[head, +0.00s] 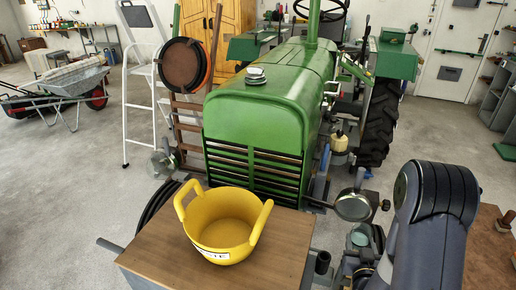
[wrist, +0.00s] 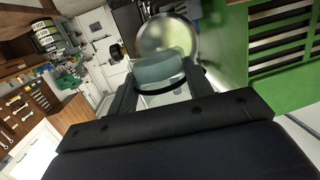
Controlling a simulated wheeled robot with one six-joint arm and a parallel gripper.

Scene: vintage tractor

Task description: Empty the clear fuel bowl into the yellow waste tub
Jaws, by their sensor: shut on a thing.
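The yellow waste tub (head: 222,222) stands upright on a brown wooden tabletop (head: 285,250), with two raised handles and a partly visible white label. Its visible inside looks empty. My gripper (wrist: 160,78) is shut on the clear fuel bowl (wrist: 160,70), with one dark finger on each side of it. In the head view the bowl (head: 360,236) is right of the tub, apart from it, beyond the tabletop's right edge. My arm partly hides the gripper there. I cannot tell how much liquid the bowl holds.
The green tractor (head: 262,110) stands behind the tabletop. Its round headlamp (head: 353,206) sticks out just behind the bowl and also shows in the wrist view (wrist: 168,38). A white stepladder (head: 140,80) and a wheelbarrow (head: 62,90) stand at the left. The tabletop around the tub is clear.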

